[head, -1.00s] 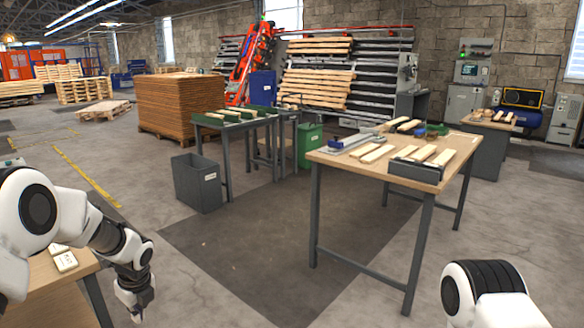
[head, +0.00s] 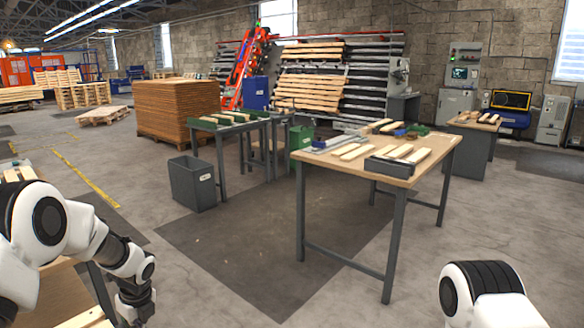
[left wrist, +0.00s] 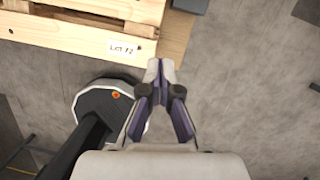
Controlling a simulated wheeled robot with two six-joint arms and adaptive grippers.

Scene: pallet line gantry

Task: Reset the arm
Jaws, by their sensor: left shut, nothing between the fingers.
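My left arm comes in from the left in the head view, and its gripper (head: 136,308) hangs low at the bottom edge, partly cut off. In the left wrist view my left gripper (left wrist: 159,66) points away with its fingertips together and nothing between them. It is above grey floor, just beside a wooden pallet-like piece (left wrist: 75,30) with a "Lot 72" label (left wrist: 124,48). Of my right arm, only a white and black link shows at the bottom right of the head view; its gripper is out of view.
A work table (head: 335,165) with wooden slats and a dark tray (head: 390,168) stands ahead right. A green-topped bench (head: 222,152) and a grey bin (head: 190,184) stand at centre left. A wooden table (head: 62,295) is beside my left arm. Floor between is clear.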

